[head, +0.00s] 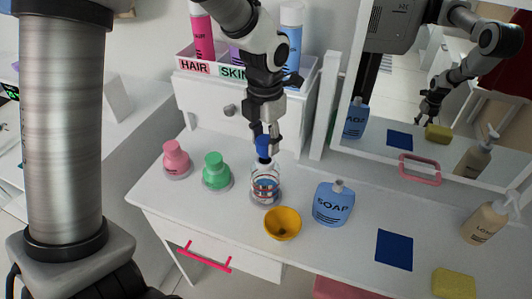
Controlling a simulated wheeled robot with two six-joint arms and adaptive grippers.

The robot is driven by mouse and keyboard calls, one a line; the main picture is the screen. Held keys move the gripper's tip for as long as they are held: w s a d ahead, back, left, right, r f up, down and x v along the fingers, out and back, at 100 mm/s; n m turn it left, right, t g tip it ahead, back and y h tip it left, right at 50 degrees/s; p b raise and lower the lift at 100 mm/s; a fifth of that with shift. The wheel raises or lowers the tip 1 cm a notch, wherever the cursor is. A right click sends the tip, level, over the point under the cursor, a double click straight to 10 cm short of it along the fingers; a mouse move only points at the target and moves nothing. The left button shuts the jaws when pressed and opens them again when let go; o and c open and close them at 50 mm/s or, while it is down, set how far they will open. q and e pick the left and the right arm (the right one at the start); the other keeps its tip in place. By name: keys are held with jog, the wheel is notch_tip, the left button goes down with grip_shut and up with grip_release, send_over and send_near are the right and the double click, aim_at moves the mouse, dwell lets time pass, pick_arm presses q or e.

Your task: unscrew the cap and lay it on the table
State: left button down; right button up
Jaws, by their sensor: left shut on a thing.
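My left gripper (266,133) reaches down from the top and is shut on a blue cap (262,147). The cap is at the top of a clear bottle (265,183) with red and blue bands, which stands upright on the white table (345,260). The fingers hide part of the cap, and I cannot tell whether it is still seated on the bottle's neck or just above it. My right gripper is not in view.
Pink (176,158) and green (216,171) bottles stand left of the clear bottle. A yellow bowl (283,223) and blue soap bottle (333,204) stand in front and right. A mirror (400,85) stands behind.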

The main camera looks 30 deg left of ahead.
pick_arm(q)
jog(key=shift+r, duration=0.1)
jog(key=shift+r+p, duration=1.9)
jog(key=shift+r, duration=0.1)
jog(key=shift+f, duration=0.1)
